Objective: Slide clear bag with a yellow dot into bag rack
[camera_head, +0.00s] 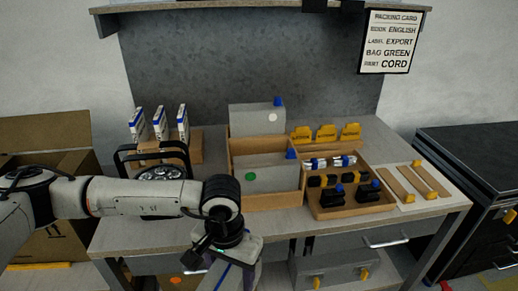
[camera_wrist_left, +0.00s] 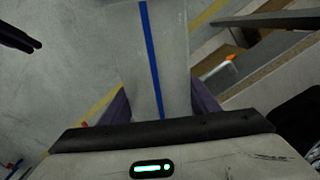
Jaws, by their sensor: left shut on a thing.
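My left gripper (camera_head: 232,258) is low in front of the table's front edge in the head view. It is shut on a clear, greyish bag with a blue stripe (camera_wrist_left: 172,45), which sticks out from between the purple fingers in the left wrist view. No yellow dot shows on the visible part of the bag. The wooden bag rack (camera_head: 262,203) stands on the table, behind and to the right of the gripper, apart from the bag. A bag with a green dot (camera_head: 272,181) and one with a white dot (camera_head: 255,119) stand in it. My right gripper is not in view.
A wooden tray (camera_head: 340,211) with dark blue-topped items adjoins the rack. Yellow-tabbed pieces (camera_head: 325,133) stand behind it. White-blue boxes (camera_head: 160,122) and a black-framed round item (camera_head: 160,172) are left, near my arm. A grey bin (camera_head: 325,276) sits below the table.

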